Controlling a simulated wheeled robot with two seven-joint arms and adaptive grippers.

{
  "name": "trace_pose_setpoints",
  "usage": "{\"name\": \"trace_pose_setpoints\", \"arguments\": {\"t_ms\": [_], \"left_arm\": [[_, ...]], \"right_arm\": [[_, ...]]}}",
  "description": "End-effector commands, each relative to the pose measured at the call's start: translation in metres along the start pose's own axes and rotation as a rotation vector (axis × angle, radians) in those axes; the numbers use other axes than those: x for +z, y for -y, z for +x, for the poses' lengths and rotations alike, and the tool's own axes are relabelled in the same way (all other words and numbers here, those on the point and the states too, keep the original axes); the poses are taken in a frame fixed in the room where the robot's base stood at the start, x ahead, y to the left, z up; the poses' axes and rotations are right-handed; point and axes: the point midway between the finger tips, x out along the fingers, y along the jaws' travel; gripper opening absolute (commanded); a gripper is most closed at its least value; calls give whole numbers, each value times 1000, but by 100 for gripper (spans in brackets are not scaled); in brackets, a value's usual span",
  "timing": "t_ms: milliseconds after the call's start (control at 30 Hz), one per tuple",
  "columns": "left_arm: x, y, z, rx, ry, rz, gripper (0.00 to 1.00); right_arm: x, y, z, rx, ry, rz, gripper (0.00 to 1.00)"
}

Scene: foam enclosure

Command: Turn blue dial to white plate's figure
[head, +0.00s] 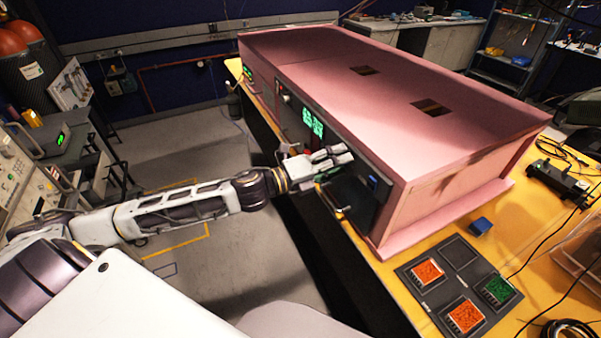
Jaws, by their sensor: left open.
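My left gripper (335,161) is open at the front of the pink foam enclosure (420,95), close to its dark front panel (356,192). I cannot tell whether its fingers touch the panel. A small blue patch (372,181) shows on the panel just right of the fingers. It may be the blue dial or a small display; its setting is too small to read. I cannot make out a white plate or its figure; my gripper and wrist cover part of the panel. My right gripper is not in view.
Green lit displays (312,122) show on the front panel left of the gripper. A blue block (480,226) and a dark tray (428,276) with orange and green squares stand on the yellow table (520,222). Cables lie at the right. Open floor lies left of the table.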

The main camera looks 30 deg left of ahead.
Motion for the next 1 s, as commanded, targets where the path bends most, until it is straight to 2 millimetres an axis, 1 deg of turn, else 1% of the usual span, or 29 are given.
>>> {"name": "trace_pose_setpoints", "arguments": {"t_ms": [1000], "left_arm": [[-1, -1, -33, 1, -1, -2, 46]], "right_arm": [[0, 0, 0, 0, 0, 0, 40]]}}
